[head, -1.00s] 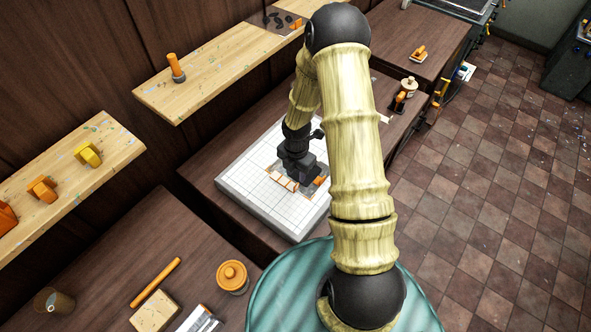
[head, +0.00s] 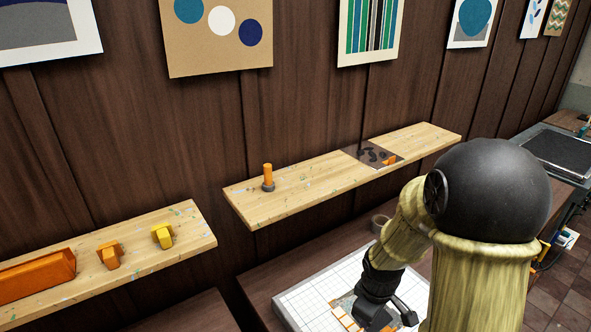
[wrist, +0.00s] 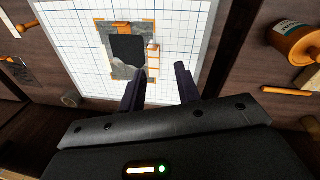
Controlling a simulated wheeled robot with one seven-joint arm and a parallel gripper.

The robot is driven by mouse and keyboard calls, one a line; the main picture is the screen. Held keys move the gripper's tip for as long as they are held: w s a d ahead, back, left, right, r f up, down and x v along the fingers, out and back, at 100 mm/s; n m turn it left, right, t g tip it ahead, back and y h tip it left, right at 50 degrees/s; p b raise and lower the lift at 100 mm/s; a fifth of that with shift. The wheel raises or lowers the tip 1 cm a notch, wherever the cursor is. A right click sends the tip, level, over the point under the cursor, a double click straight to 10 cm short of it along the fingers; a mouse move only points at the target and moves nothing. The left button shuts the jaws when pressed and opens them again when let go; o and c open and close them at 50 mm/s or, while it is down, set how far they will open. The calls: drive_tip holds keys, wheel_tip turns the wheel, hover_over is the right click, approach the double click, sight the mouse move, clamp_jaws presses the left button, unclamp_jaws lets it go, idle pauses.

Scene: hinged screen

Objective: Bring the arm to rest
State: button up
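My gripper (wrist: 162,70) is open in the wrist view, its two dark fingers apart with nothing between them. It is over the white gridded board (wrist: 75,45). A flat grey and orange piece with a black rectangle (wrist: 127,48) lies on the board just beyond the fingertips. In the head view my arm bends down at the right to the board (head: 310,295). The fingertips are not clear there, and my arm and the frame's lower edge hide part of the board.
A wooden shelf (head: 310,190) holds an orange-handled tool (head: 268,176) and a dark mat (head: 365,153). A lower left shelf (head: 190,215) holds a yellow piece (head: 163,235) and orange pieces (head: 110,254). An orange-brown jar (wrist: 296,42) stands beside the board in the wrist view.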

drive_tip(key=s+a+r+m+t+b, duration=0.1)
drive_tip(key=s+a+r+m+b, duration=0.1)
drive_tip(key=s+m, duration=0.5)
drive_tip(key=m+b, duration=0.1)
drive_tip(key=m, duration=0.1)
drive_tip(key=shift+r+m+y, duration=0.2)
drive_tip(key=shift+m+y, duration=0.1)
idle(0.6)
